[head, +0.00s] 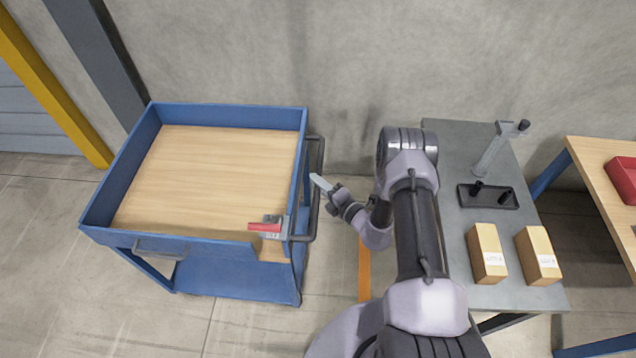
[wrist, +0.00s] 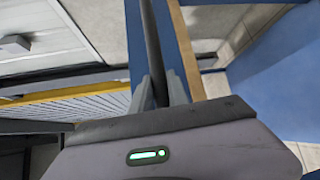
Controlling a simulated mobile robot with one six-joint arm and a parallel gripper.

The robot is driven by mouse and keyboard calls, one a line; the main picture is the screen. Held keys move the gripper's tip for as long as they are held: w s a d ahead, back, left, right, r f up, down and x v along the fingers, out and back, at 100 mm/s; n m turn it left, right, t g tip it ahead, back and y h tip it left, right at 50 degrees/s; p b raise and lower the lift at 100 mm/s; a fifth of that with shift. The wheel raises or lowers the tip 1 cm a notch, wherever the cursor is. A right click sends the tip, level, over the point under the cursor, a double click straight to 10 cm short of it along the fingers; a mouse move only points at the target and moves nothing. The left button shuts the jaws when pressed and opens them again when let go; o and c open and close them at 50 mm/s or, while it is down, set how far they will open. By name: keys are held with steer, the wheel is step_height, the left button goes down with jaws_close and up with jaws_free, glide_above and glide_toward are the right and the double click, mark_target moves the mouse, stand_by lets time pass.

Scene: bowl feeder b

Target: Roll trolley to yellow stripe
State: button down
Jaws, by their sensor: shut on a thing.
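The blue trolley (head: 200,255) stands at the left with a wood-coloured top surface (head: 215,180) inside a raised blue rim. Its dark handle bar (head: 313,215) runs along its right side. My gripper (head: 320,184) reaches the bar from the right. In the wrist view my gripper (wrist: 161,92) has its two fingers on either side of the dark bar (wrist: 151,45), shut on it. A yellow-orange stripe (head: 365,272) shows on the floor to the right of the trolley, partly hidden by my arm.
A red-handled grey device (head: 268,226) sits at the trolley's front right corner. A grey table (head: 455,150) at the right carries two boxes (head: 487,252) and a black fixture (head: 488,196). A wooden bench (head: 595,160) holds a red bin. A yellow post (head: 45,80) stands at far left.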

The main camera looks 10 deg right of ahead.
steer(key=s+d+b, duration=0.2)
steer(key=s+d, duration=0.1)
steer(key=d, duration=0.6)
steer(key=s+d+b, duration=0.1)
steer(key=s+d, duration=0.2)
steer(key=d, duration=0.7)
steer(key=shift+b, duration=0.4)
steer(key=shift+s, duration=0.1)
steer(key=c, duration=1.3)
jaws_free()
step_height(320, 180, up, 4)
steer(key=p, duration=0.2)
steer(key=shift+r+p, duration=0.15)
steer(key=shift+p, duration=0.15)
steer(key=o, duration=0.6)
steer(key=s+a+p, duration=0.2)
steer(key=s, duration=0.5)
steer(key=s+a+p, duration=0.2)
steer(key=s+a, duration=0.1)
steer(key=s, duration=0.4)
steer(key=shift+s+a+r, duration=0.15)
steer(key=shift+a+r, duration=0.1)
steer(key=shift+r, duration=0.1)
steer(key=shift+d, duration=0.2)
